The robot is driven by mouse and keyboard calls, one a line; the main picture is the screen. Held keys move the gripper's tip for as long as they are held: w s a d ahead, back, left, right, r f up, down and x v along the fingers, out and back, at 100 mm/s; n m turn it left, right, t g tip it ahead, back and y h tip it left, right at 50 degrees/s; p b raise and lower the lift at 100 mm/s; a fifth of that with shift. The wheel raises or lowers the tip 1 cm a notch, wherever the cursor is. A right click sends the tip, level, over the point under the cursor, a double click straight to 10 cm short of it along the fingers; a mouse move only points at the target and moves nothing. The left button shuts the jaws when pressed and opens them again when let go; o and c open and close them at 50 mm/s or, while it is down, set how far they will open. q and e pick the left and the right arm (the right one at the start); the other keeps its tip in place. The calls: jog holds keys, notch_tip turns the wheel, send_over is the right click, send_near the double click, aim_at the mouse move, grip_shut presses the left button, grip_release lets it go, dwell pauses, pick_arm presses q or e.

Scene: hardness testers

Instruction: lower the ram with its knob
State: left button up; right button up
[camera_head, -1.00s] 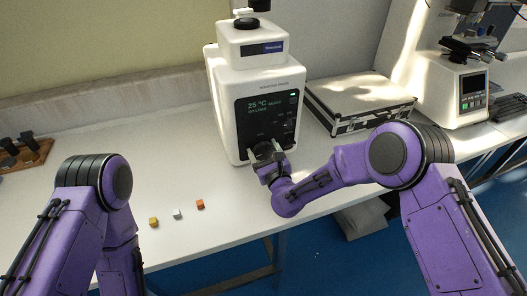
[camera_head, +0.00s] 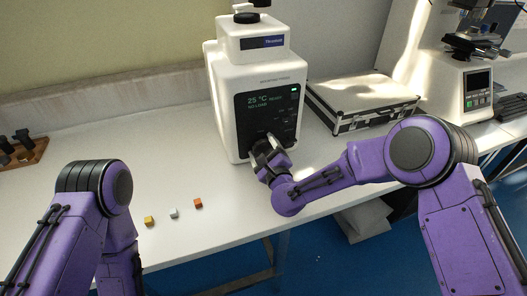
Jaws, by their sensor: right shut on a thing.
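The white tester (camera_head: 228,95) stands on the bench, with a dark front panel (camera_head: 262,107) showing "25 °C" and a second, small line of text. My right gripper (camera_head: 264,147) is at the bottom of this panel, turned at a slant, and shut on the knob there. The knob is mostly hidden by the fingers. The ram cannot be made out. A black round part (camera_head: 246,17) sits on top of the tester. My left arm comes in at lower left, but its gripper is not in view.
Three small cubes lie on the bench: yellow (camera_head: 149,221), white (camera_head: 174,213) and orange (camera_head: 198,203). A silver-edged case (camera_head: 360,100) stands right of the tester. Another instrument (camera_head: 466,92) is farther right, and a wooden rack (camera_head: 27,152) is at far left.

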jog(key=shift+n, duration=0.4)
jog(key=o, duration=1)
jog(key=shift+c, duration=0.2)
jog(key=shift+s, duration=0.1)
jog(key=b+v, duration=0.2)
jog(key=v, duration=0.7)
jog(key=shift+s, duration=0.15)
jog(key=shift+s+d+r, duration=0.1)
jog(key=shift+s+d, duration=0.1)
jog(key=shift+s, duration=0.35)
